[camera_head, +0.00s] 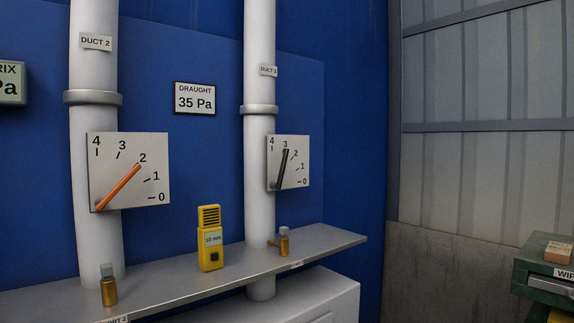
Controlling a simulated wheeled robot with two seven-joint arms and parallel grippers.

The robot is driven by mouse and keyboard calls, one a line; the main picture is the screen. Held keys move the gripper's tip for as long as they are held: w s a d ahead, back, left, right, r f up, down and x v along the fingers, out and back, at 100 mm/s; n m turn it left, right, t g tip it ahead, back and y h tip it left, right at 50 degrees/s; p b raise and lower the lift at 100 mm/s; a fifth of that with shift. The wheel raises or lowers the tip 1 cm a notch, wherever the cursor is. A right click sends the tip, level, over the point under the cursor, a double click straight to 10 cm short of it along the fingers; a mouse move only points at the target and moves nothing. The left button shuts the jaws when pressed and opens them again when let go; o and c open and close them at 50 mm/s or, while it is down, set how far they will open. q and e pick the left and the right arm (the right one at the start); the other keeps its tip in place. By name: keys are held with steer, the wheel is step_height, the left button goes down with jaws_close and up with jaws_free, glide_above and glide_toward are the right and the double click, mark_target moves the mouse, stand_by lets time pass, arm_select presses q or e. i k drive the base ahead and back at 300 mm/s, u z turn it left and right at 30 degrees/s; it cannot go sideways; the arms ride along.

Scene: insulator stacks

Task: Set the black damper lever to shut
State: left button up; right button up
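The black damper lever (283,170) is on the square white dial plate (300,174) on the right duct, labelled DUCT 3. The plate is marked 0 to 4, with 0 at the lower right and 4 at the upper left. The lever stands steeply, leaning slightly right, and its tip is just below the 3. An orange lever (118,188) on the left duct's plate (106,168) points up and right to the 2. Neither of my grippers is in view.
A grey shelf (342,239) runs below the plates. On it stand a yellow handheld meter (209,255) and brass fittings (109,292) (284,245). A sign (195,98) reads DRAUGHT 35 Pa. A green rack (533,266) with a box stands at the right edge.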

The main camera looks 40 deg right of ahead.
mark_target(274, 185)
steer(key=k, duration=1.25)
steer(key=z, duration=0.6)
steer(key=i, duration=0.8)
steer(key=z, duration=0.35)
